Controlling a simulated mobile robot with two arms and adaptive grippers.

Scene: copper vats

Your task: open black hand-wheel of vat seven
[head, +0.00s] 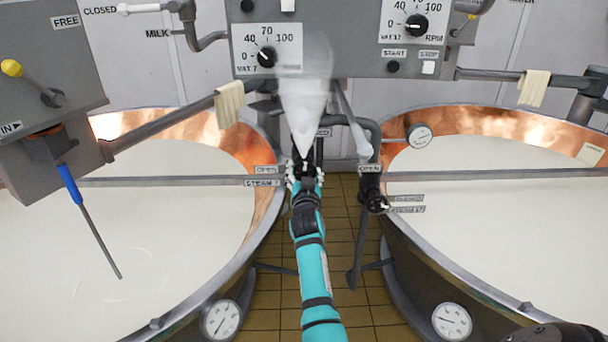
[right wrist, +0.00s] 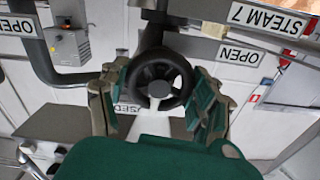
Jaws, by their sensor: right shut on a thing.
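The black hand-wheel (right wrist: 160,78) shows in the right wrist view, under a pipe and between my two fingers. A STEAM 7 label (right wrist: 268,18) and an OPEN label (right wrist: 241,55) are beside it. My right gripper (right wrist: 158,100) is shut on the wheel, one finger on each side of it. In the head view my right gripper (head: 305,172) is at the OPEN and STEAM 7 labels (head: 264,176), between the two vats; it largely hides the wheel there. My left gripper is not in view.
The left vat (head: 262,226) and right vat (head: 392,236) have copper rims and white liquid. A second black valve handle (head: 375,197) is close on the right. White vapour (head: 304,95) rises above my gripper. The control box (head: 266,42) hangs above. Cloths hang on the pipes.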

